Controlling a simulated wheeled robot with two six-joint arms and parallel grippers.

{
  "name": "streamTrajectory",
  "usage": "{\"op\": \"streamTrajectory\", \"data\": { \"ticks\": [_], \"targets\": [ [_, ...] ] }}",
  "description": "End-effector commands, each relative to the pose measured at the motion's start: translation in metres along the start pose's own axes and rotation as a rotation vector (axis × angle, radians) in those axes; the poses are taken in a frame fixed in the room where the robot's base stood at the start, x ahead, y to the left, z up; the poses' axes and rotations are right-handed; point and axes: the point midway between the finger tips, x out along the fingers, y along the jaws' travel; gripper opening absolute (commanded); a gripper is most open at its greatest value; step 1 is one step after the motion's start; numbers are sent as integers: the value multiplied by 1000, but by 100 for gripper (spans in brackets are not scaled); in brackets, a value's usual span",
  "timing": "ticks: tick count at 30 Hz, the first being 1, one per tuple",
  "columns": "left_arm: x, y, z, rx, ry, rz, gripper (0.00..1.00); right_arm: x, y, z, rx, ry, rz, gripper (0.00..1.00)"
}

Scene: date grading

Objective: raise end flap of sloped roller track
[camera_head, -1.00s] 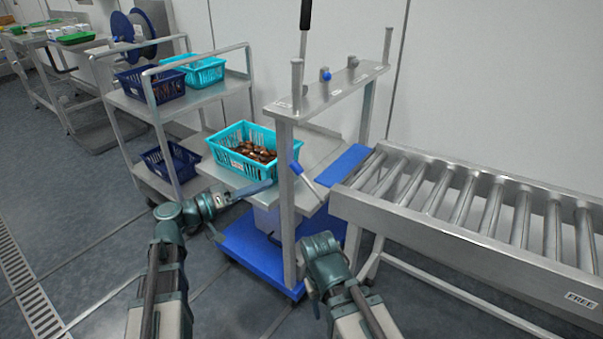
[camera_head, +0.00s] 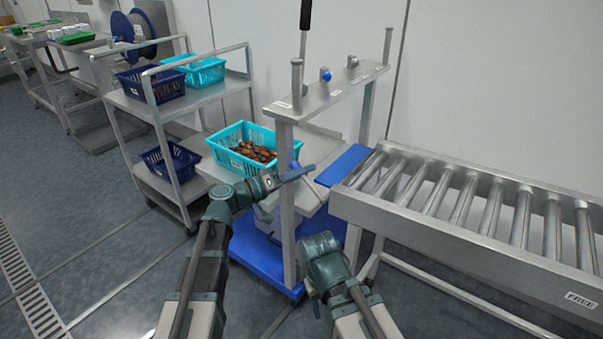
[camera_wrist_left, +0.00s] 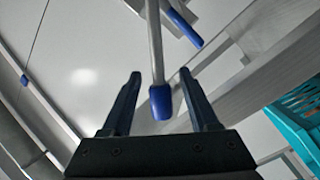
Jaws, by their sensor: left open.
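The sloped roller track (camera_head: 420,228) is at the right of the head view. A flat blue plate (camera_head: 345,164), seemingly its end flap, sits at its upper left end. A thin metal lever with a blue grip stands by the cart's front post, partly hidden by my left gripper in the head view. My left gripper (camera_head: 298,172) is open near it. In the left wrist view, a blue-tipped rod (camera_wrist_left: 160,102) lies between the two open fingers, with a gap on each side. My right gripper (camera_head: 325,255) is lower, in front of the track; its fingers are hidden.
A turquoise crate of dates (camera_head: 240,134) sits on the cart left of the post (camera_head: 288,220). An overhead metal bar (camera_head: 330,93) spans the cart. A shelf trolley (camera_head: 190,105) with more crates stands further left. Floor at lower left is clear.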

Motion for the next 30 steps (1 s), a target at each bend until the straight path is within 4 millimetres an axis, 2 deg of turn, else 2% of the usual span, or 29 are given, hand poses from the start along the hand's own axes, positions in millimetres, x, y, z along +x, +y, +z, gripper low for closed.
{"op": "streamTrajectory", "data": {
  "ticks": [4,5,12,15,30],
  "targets": [
    [0,0,0,0,0,0,61,0,0,0,0,0,0,50],
    [0,0,0,0,0,0,57,0,0,0,0,0,0,50],
    [0,0,0,0,0,0,14,0,0,0,0,0,0,50],
    [0,0,0,0,0,0,0,0,0,0,0,0,0,50],
    [0,0,0,0,-1,0,0,0,0,0,0,0,0,50]
  ]
}}
